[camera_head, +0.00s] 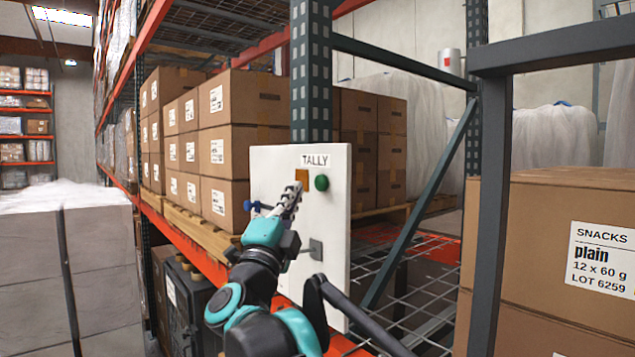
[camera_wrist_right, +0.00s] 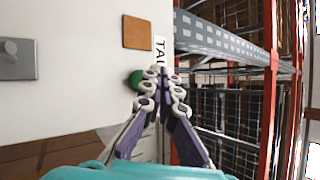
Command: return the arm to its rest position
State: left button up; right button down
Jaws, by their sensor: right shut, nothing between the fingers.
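My right arm reaches up from the bottom of the head view. Its gripper (camera_head: 296,190) is shut and empty in front of a white TALLY panel (camera_head: 270,165). In the head view the fingertips overlap the lower left of an orange square (camera_head: 302,175); a green button (camera_head: 321,183) is just to their right. In the right wrist view the closed fingertips (camera_wrist_right: 161,76) lie beside the green button (camera_wrist_right: 135,80), partly covering it. I cannot tell whether they touch the panel. My left gripper is not in view.
A grey switch (camera_head: 316,249) sits low on the panel. Stacked boxes (camera_head: 225,140) stand on rack shelves behind it. A dark frame post (camera_head: 489,200) and large snack cartons (camera_head: 570,240) are at the right. A wrapped load (camera_head: 70,260) stands at the left.

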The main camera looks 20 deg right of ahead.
jog(key=shift+s+a, duration=0.3)
jog(key=shift+a, duration=0.6)
jog(key=s+a+f+n+g+y+b, duration=0.15)
jog(key=f+n+y+b, duration=0.5)
jog(key=f, duration=0.75)
jog(key=s+a+f+n+y+b, duration=0.1)
jog(key=a+f+n+y+b, duration=0.35)
jog(key=f, duration=0.95)
jog(key=s+f+n+g+y+b, duration=0.1)
jog(key=f+n+y+b, duration=0.7)
jog(key=f, duration=0.6)
jog(key=s+d+f+n+g+h+b, duration=0.1)
jog(key=s+f, duration=0.6)
jog(key=f, duration=0.8)
jog(key=s+d+f+n+g+h+b, duration=0.2)
jog(key=s+d+f+g+b, duration=0.2)
jog(key=f, duration=1.1)
jog(key=s+d+f+n+g+h+b, duration=0.1)
jog(key=s+d+f+g+b, duration=0.2)
jog(key=s+f, duration=0.7)
notch_tip(320, 180, down, 6)
jog(key=g+b, duration=0.2)
jog(key=b, duration=0.2)
jog(key=shift+d+n+h, duration=0.25)
jog(key=shift+n+h, duration=0.05)
jog(key=shift+n, duration=0.1)
